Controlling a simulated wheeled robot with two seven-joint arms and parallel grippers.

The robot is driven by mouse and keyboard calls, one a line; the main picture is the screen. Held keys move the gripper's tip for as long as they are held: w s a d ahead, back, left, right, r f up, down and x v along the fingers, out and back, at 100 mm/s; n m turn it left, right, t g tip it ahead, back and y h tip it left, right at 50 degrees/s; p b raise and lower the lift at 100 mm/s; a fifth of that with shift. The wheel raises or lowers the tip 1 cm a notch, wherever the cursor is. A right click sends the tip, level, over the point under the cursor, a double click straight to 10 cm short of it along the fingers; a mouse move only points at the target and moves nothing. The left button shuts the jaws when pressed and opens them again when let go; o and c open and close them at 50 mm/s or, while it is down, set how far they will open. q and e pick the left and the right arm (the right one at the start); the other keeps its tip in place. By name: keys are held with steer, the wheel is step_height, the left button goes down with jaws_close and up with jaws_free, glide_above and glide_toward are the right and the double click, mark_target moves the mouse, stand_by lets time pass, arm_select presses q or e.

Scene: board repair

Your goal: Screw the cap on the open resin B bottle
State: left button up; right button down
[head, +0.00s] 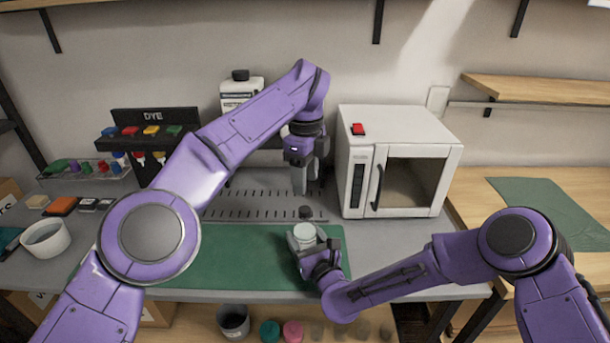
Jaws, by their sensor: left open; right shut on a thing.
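A white bottle (304,234) stands upright near the back edge of the green mat (220,255). My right gripper (308,248) is shut on it from the front right and hides its lower part. A dark cap (306,212) shows at the top of the bottle; I cannot tell whether it is seated tightly. My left gripper (303,188) points down, open and empty, a little above the cap and apart from it. No label on the held bottle is readable.
A white oven (400,160) with a red switch stands at the right. Another white bottle with a black cap (240,75) stands at the back. A dye rack (150,125) and a white bowl (45,238) are at the left. The mat's left part is clear.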

mark_target(305, 209)
arm_select(q)
steer(key=n, duration=0.5)
steer(key=shift+f, duration=4)
